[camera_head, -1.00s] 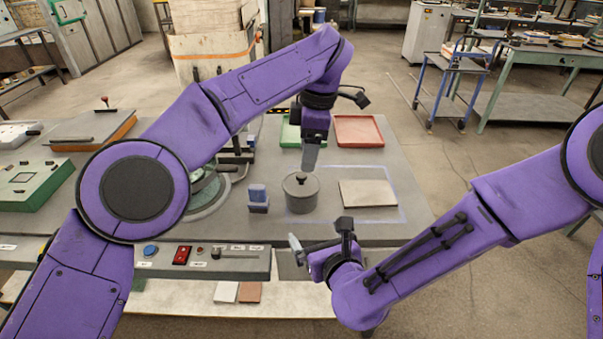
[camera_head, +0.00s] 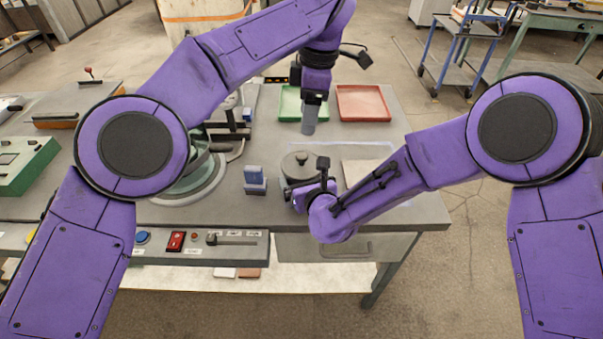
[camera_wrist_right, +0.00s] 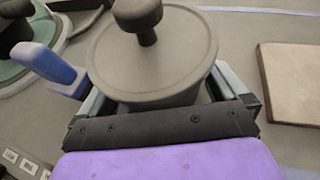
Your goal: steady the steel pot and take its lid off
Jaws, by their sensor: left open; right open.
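The steel pot (camera_head: 300,180) stands upright on the table with its lid (camera_head: 300,162) on; a dark knob sits on the lid. In the right wrist view the lid (camera_wrist_right: 118,52) and its knob (camera_wrist_right: 138,14) fill the top middle. My right gripper (camera_head: 297,188) is at the pot's near side, with its open fingers on either side of the pot body. I cannot tell whether they touch it. My left gripper (camera_head: 309,122) points down, open and empty, above and behind the pot.
A blue block (camera_head: 254,174) on a stand is just left of the pot. A pale flat plate (camera_head: 362,172) lies to the right. A green tray (camera_head: 290,102) and a red tray (camera_head: 363,103) are behind. A control panel (camera_head: 215,247) runs along the front left.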

